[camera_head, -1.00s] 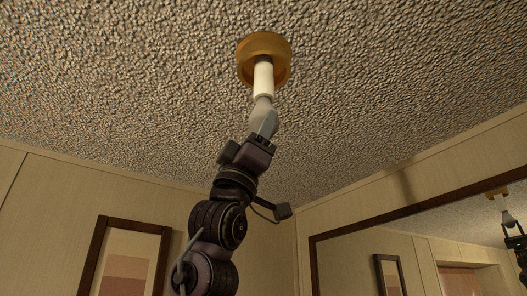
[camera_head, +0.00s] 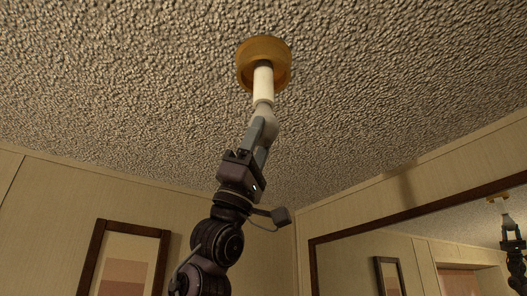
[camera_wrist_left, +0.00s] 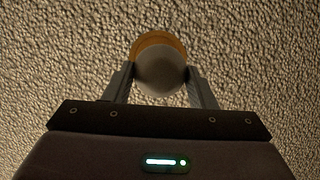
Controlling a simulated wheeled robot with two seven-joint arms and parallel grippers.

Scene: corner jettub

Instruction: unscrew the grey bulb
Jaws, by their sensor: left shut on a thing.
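The grey bulb (camera_head: 264,117) hangs below a white socket stem (camera_head: 263,84) on an orange-brown ceiling mount (camera_head: 264,53). My left gripper (camera_head: 262,132) reaches up from below and is shut on the bulb, one finger on each side of it. In the left wrist view the bulb (camera_wrist_left: 161,71) sits between the two fingertips (camera_wrist_left: 160,82), with the orange mount (camera_wrist_left: 158,43) partly hidden behind it. I cannot tell from the head view whether the bulb's base is still in the socket. My right gripper is not in view.
The textured ceiling (camera_head: 120,90) is close around the mount. A framed picture (camera_head: 130,262) hangs on the left wall. A large dark-framed mirror (camera_head: 420,245) on the right wall reflects the lamp and my arm. The air around the bulb is clear.

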